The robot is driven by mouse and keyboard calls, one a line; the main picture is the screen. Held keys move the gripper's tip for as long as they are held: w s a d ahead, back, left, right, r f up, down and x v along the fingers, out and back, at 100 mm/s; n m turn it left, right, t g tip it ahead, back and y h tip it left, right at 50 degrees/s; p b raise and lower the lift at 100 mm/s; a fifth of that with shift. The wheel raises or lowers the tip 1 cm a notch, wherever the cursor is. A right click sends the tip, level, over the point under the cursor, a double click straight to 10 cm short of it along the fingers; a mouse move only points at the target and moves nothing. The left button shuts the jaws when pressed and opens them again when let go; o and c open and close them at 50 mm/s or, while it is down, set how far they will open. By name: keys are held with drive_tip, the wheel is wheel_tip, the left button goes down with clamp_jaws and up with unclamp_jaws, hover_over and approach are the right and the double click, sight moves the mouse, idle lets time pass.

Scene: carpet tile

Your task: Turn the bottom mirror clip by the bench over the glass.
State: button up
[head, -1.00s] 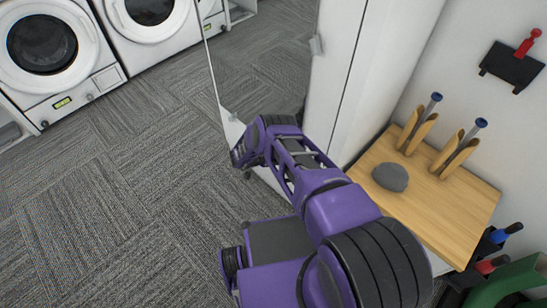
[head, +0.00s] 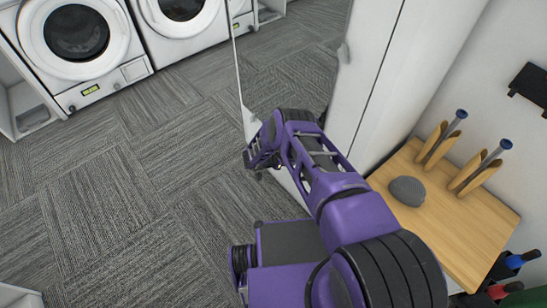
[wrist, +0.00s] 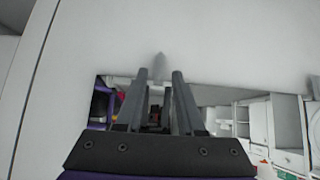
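In the wrist view, a small grey clip (wrist: 160,66) lies on the white door panel (wrist: 220,40) at the edge of the mirror glass (wrist: 225,93). Its pointed end is on the panel side, away from the glass. My gripper (wrist: 160,74) is open, with one finger on each side of the clip in the picture; contact cannot be told. In the head view, my gripper (head: 258,160) is at the bottom of the mirror (head: 290,80), and my arm hides that clip. Another grey clip (head: 344,53) sits at the mirror's right edge.
A wooden bench (head: 465,225) at the right holds a grey stone (head: 407,191) and two wooden holders with blue-topped tools (head: 440,135). A tall white cabinet (head: 395,80) stands behind my arm. Washing machines (head: 75,40) are at the back left. The carpet (head: 110,200) at left is clear.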

drive_tip(key=p+v, duration=0.2)
drive_tip(key=v, duration=1.2)
drive_tip(key=shift+w+r, duration=0.1)
drive_tip(key=shift+r, duration=0.1)
